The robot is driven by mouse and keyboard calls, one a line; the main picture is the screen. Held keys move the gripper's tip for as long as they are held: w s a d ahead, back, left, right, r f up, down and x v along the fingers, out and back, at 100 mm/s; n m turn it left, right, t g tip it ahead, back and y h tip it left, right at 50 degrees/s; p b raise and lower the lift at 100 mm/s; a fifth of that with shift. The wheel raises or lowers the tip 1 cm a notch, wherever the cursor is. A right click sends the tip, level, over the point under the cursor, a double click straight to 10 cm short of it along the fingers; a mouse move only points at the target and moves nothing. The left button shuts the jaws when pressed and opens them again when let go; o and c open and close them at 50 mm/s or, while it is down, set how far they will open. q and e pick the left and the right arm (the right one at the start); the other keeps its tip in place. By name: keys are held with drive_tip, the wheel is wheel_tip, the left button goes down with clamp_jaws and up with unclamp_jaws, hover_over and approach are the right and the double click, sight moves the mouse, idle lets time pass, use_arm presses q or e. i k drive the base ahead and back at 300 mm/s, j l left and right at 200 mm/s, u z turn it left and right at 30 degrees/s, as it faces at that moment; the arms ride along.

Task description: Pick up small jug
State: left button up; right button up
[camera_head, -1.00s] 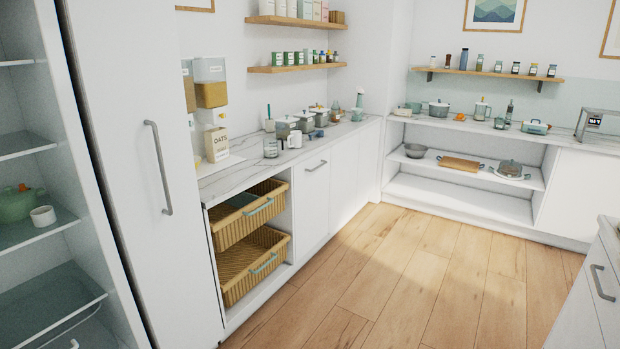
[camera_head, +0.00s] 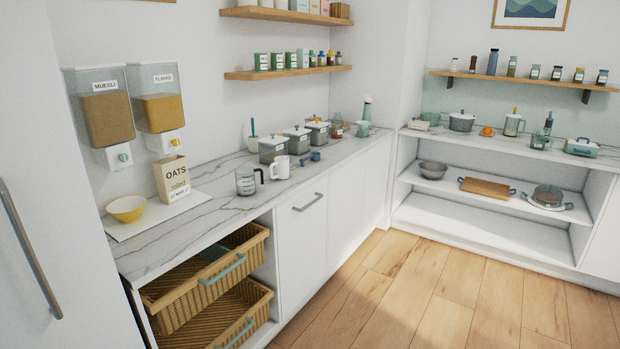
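Two jug-like vessels stand upright on the marble counter (camera_head: 205,214) in the head view. One is a small white jug or mug (camera_head: 280,168) with a handle, in front of the lidded canisters. The other is a clear measuring jug (camera_head: 246,182) with a dark handle, nearer to me and to its left. I cannot tell for sure which of them is the small jug. Neither of my grippers is in view.
An oats box (camera_head: 172,180) and a yellow bowl (camera_head: 127,208) stand on a white board at left. Wicker drawers (camera_head: 206,275) sit under the counter, the upper pulled out slightly. Lidded canisters (camera_head: 273,150) stand behind the jugs. The wooden floor (camera_head: 420,290) is clear.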

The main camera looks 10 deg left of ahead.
sight(244, 176)
drive_tip(key=i+u, duration=0.3)
drive_tip(key=i, duration=0.15)
drive_tip(key=i+l+u, duration=0.25)
drive_tip(key=i, duration=0.15)
drive_tip(key=i+l+u, duration=0.45)
drive_tip(key=u, duration=0.25)
drive_tip(key=i+l+u, duration=0.25)
drive_tip(key=u, duration=0.15)
drive_tip(key=i+l+u, duration=0.25)
drive_tip(key=u, duration=0.15)
drive_tip(key=l, duration=0.1)
